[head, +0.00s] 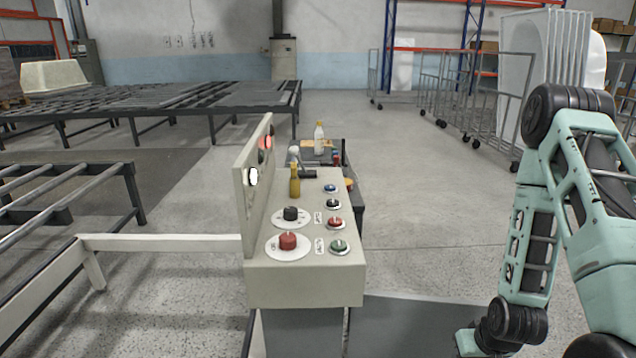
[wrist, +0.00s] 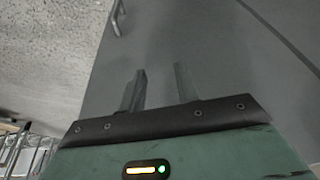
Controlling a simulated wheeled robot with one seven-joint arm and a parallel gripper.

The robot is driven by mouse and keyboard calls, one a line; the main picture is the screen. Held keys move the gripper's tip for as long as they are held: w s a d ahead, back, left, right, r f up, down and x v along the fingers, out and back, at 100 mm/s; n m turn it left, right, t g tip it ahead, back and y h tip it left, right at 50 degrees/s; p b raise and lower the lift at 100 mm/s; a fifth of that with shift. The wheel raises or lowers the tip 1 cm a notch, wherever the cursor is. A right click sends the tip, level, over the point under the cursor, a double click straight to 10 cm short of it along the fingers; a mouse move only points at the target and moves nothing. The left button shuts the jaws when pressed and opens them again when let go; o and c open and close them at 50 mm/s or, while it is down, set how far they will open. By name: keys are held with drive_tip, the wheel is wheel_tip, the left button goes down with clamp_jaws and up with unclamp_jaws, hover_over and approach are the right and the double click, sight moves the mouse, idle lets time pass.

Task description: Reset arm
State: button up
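My arm is folded at the right of the head view, its links green and black. My gripper shows in the wrist view (wrist: 158,90), its two dark fingers standing apart with a gap between them. Nothing is between the fingers. Beyond them lies a plain grey surface, and no object is close to the fingertips. In the head view the gripper's fingers cannot be made out.
A beige control box (head: 305,283) with red, black, blue and green buttons and knobs stands in front of me. Bottles (head: 319,138) stand behind it. Metal roller tables (head: 170,97) fill the left. Wheeled racks (head: 470,100) stand at the back right. Open floor (head: 420,190) lies between.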

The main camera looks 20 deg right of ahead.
drive_tip(key=w+a+r+n+g+y+p, duration=0.1)
drive_tip(key=w+a+r+n, duration=0.2)
drive_tip(key=a+r, duration=0.6)
drive_tip(key=w+a+r+n+y+p, duration=0.1)
drive_tip(key=w+a+r+n, duration=0.2)
drive_tip(key=a+r, duration=0.6)
drive_tip(key=s+a+r+n+g+p, duration=0.1)
drive_tip(key=s+a+r+n, duration=0.4)
drive_tip(key=s+a+r, duration=0.9)
drive_tip(key=shift+s+a+r+n+g, duration=0.4)
drive_tip(key=shift+s+a+g, duration=0.1)
drive_tip(key=shift+a+g, duration=0.35)
